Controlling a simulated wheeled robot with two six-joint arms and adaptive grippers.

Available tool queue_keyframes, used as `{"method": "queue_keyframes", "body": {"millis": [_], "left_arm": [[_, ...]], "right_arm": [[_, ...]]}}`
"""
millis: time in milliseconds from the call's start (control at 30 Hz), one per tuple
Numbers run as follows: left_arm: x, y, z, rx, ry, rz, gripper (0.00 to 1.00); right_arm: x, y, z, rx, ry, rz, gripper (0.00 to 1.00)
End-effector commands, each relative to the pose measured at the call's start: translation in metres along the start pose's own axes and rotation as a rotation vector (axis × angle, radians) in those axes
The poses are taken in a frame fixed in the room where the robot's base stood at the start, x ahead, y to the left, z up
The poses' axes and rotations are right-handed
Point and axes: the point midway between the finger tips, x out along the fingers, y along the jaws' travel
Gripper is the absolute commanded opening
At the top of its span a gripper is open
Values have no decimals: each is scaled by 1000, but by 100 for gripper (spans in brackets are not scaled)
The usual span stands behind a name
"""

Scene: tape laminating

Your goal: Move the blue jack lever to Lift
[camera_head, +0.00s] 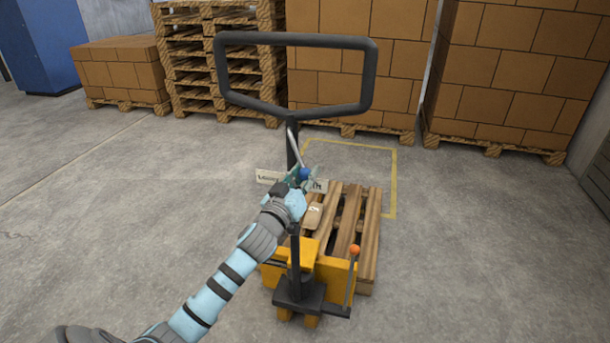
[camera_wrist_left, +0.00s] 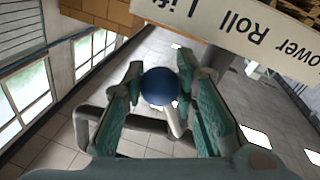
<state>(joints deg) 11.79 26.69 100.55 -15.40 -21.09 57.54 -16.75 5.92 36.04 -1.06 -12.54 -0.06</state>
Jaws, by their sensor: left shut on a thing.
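The blue jack lever knob (camera_head: 304,173) is on a thin pale rod (camera_head: 295,148) by the dark mast of a yellow pallet jack (camera_head: 336,271). My left gripper (camera_head: 306,178) is shut on the knob. In the left wrist view the blue knob (camera_wrist_left: 159,86) sits between the teal fingers of my left gripper (camera_wrist_left: 160,82), its pale rod showing below it. A white label (camera_head: 268,177) is behind the gripper, partly hidden. In the wrist view the label (camera_wrist_left: 250,32) appears upside down, reading "ower Roll Lift", with the knob nearest the "Lift" end. My right gripper is not in view.
The jack's dark handle loop (camera_head: 290,40) stands above the gripper. A lever with an orange knob (camera_head: 355,250) rises at the jack's right. A wooden pallet (camera_head: 372,238) lies behind the jack. Cartons (camera_head: 520,55) and stacked pallets (camera_head: 190,65) line the back. The floor at left is clear.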

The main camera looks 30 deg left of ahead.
Motion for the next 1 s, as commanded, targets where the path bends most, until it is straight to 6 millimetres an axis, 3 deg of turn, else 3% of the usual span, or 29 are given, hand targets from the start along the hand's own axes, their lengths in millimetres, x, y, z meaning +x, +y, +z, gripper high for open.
{"method": "queue_keyframes", "body": {"millis": [33, 167, 533, 667, 900, 1000], "left_arm": [[0, 0, 0, -3, 0, 1, 28], [0, 0, 0, -2, 0, 1, 47], [-7, -1, 0, 3, -1, -1, 47], [-34, 0, 1, 4, -2, 2, 47], [-99, 0, 1, 4, -4, 1, 47], [-114, 0, 1, 2, -2, 1, 47]], "right_arm": [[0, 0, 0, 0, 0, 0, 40], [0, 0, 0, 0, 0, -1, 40], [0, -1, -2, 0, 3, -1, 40], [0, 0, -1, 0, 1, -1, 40], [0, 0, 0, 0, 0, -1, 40], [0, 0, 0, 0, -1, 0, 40]]}}
